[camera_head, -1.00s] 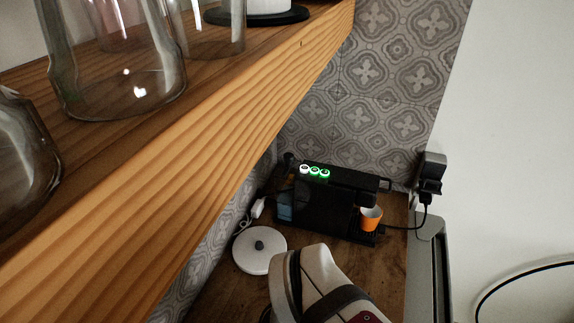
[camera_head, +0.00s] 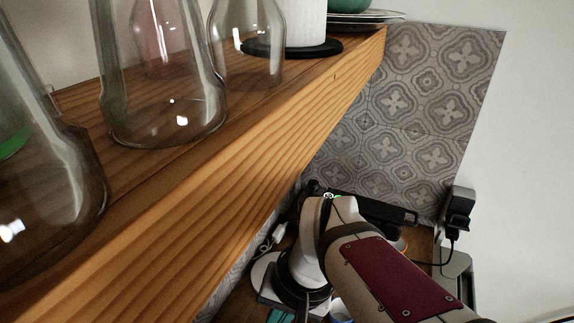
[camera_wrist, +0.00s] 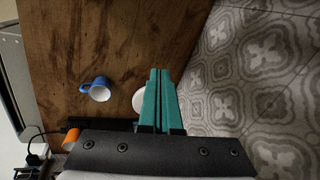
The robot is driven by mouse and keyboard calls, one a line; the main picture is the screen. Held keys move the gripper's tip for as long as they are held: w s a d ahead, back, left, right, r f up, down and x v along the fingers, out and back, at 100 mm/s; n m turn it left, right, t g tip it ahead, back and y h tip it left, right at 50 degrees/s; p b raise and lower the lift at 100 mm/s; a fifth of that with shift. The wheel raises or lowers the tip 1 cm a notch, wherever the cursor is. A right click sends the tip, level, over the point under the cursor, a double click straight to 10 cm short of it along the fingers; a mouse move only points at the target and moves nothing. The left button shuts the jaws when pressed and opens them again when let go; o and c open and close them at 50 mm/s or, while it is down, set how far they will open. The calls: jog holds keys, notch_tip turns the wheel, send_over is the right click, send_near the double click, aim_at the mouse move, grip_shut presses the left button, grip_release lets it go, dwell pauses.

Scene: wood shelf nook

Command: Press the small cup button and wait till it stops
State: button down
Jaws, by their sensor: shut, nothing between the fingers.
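The black coffee machine (camera_head: 385,210) stands on the counter below the shelf, mostly hidden behind my arm. A small bit of its lit buttons (camera_head: 331,195) shows above my wrist; which button is the small cup one cannot be told. My gripper (camera_wrist: 159,72) has teal fingers, shut and empty, pointing over the counter. In the head view its fingers (camera_head: 281,316) show at the bottom edge, on the near side of the machine and apart from the buttons.
A wooden shelf (camera_head: 250,140) with glass jars (camera_head: 165,100) runs along the left, close to my arm. A blue mug (camera_wrist: 97,90) and a white round disc (camera_wrist: 139,100) lie on the counter. A tiled wall (camera_head: 420,110) and plugged-in cord (camera_head: 452,240) are behind.

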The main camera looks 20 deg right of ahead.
jog(key=w+d+r+m+t, duration=0.1)
jog(key=w+d+r+t, duration=0.1)
jog(key=w+d, duration=0.45)
jog(key=w+d+r+m+t, duration=0.15)
jog(key=w+d, duration=0.25)
jog(key=w, duration=0.6)
jog(key=w+d+m+t+h, duration=0.1)
jog(key=w+d+h, duration=0.1)
jog(key=w+d, duration=0.3)
jog(key=w+d+r+m+t+h, duration=0.1)
jog(key=w+d, duration=0.4)
jog(key=d, duration=0.8)
jog(key=shift+r+t+h, duration=0.25)
jog(key=shift+t+h, duration=0.15)
jog(key=shift+t, duration=0.35)
jog(key=shift+d, duration=0.1)
jog(key=shift+f, duration=4.4)
jog(key=shift+f, duration=0.45)
